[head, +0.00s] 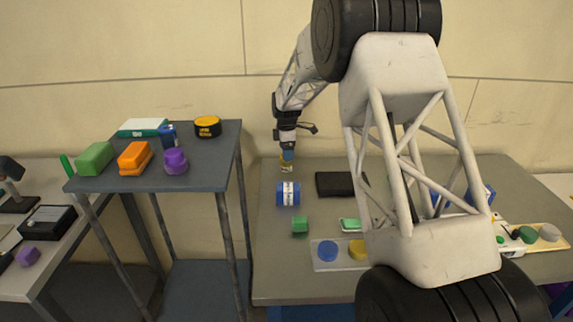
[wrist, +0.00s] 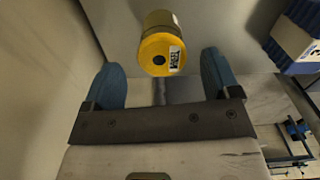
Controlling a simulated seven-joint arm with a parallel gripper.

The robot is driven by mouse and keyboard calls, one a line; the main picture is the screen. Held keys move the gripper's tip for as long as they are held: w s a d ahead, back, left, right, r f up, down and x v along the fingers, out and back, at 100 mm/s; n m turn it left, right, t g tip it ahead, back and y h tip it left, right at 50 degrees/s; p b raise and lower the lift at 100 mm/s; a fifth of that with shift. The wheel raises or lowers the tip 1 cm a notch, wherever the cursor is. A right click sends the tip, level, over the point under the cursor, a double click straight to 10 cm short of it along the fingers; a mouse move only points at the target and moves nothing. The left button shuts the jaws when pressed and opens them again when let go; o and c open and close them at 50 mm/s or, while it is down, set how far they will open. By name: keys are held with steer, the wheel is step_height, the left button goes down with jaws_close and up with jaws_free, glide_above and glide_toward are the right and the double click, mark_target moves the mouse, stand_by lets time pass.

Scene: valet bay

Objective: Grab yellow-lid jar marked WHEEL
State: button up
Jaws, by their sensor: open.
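A jar with a yellow lid (wrist: 157,48) is in the wrist view, its round lid facing the camera, with a dark spot at its centre. A small white label with dark print is on it; I cannot read the word surely. In the head view the jar (head: 286,168) is small at the back left of the table, just below my gripper (head: 287,157). My gripper is open, its two blue fingers apart in the wrist view (wrist: 161,68). The jar shows between and beyond the fingertips, with nothing held.
A blue container with a white label (head: 288,194) lies close in front of the jar; a black case (head: 341,184) is to its right. A green block (head: 300,225) is nearer. A tall grey stand (head: 215,165) with several objects rises at the left.

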steer(key=shift+f, duration=0.4)
steer(key=shift+f, duration=0.1)
steer(key=shift+s+f, duration=0.1)
steer(key=shift+f, duration=2.4)
steer(key=shift+c, duration=0.3)
steer(key=c, duration=0.9)
steer(key=shift+c, duration=0.2)
steer(key=shift+r, duration=0.2)
steer(key=shift+r, duration=4.85)
